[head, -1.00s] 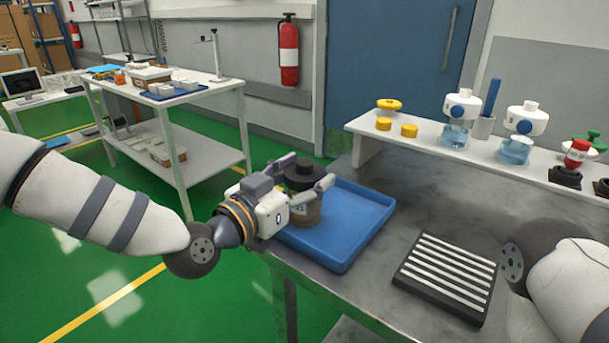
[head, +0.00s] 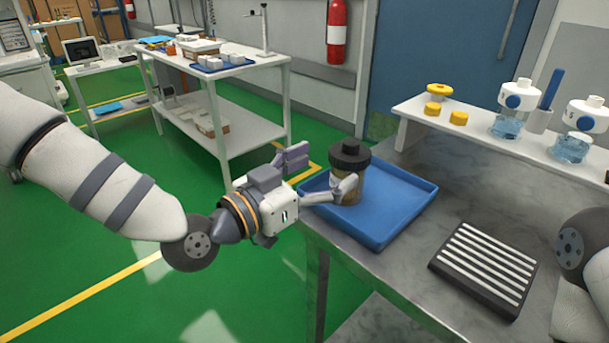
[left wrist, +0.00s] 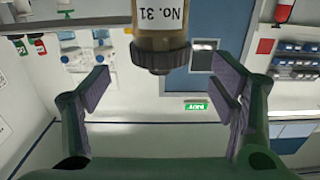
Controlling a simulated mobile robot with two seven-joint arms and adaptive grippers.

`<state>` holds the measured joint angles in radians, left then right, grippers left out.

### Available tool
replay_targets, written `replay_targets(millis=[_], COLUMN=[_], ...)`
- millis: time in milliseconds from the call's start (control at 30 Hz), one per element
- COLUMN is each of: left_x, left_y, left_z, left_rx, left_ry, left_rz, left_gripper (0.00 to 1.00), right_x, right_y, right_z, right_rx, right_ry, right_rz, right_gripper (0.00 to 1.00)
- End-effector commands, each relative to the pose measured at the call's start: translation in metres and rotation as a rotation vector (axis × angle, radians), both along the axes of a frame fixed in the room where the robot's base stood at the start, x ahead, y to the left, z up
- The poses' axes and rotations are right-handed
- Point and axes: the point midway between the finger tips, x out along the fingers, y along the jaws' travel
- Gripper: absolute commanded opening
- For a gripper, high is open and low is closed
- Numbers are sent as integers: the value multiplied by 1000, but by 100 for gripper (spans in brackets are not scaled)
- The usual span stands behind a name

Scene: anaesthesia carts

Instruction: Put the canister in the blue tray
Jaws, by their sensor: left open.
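The canister (head: 350,170), amber-brown with a black ribbed lid, stands upright in the blue tray (head: 395,222), near its left side. My left gripper (head: 318,172) is open, to the left of the canister, and one finger overlaps the canister's lower part in the head view. In the left wrist view the canister (left wrist: 163,38) shows upside down with the label "No. 31", beyond and between the spread fingers (left wrist: 165,100). The fingers hold nothing. My right gripper is out of view; only part of my right arm shows at the right edge.
A black ribbed rack (head: 484,268) lies on the metal table right of the tray. A white shelf (head: 470,140) behind carries yellow caps (head: 458,118) and blue-liquid bottles (head: 508,122). A white cart (head: 215,85) stands at the back left. The floor left of the table is clear.

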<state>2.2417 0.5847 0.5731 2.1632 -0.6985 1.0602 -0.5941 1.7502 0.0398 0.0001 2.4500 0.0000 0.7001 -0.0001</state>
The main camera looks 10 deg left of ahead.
Motion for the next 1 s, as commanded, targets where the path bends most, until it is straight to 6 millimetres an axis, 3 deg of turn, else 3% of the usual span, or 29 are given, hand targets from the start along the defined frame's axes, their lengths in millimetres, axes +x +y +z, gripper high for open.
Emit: replay_targets(millis=[200, 433, 467, 567, 667, 700, 800, 900, 1000], left_x=[-34, -42, -44, -69, -135, -172, -267, -349, -399], left_y=[26, 30, 28, 22, 29, 38, 74, 116, 147], left_z=[2, -4, -11, -77, -185, -223, -292, -321, -327], left_rx=[0, 2, 6, 40, 117, 158, 274, 395, 484], left_ry=[-3, 12, 37, 265, 674, 846, 1227, 1502, 1655], left_rz=[2, 0, -3, -17, 4, 32, 145, 290, 415], left_gripper=[79, 79, 79, 79, 79, 79, 79, 79, 79], right_x=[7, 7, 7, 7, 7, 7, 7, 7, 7], right_y=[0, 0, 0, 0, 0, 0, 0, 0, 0], right_z=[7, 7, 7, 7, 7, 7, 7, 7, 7], right_rx=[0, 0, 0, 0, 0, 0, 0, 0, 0], right_ry=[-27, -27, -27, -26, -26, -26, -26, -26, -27], right_rz=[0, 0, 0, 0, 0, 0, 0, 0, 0], right_gripper=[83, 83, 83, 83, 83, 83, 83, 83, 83])
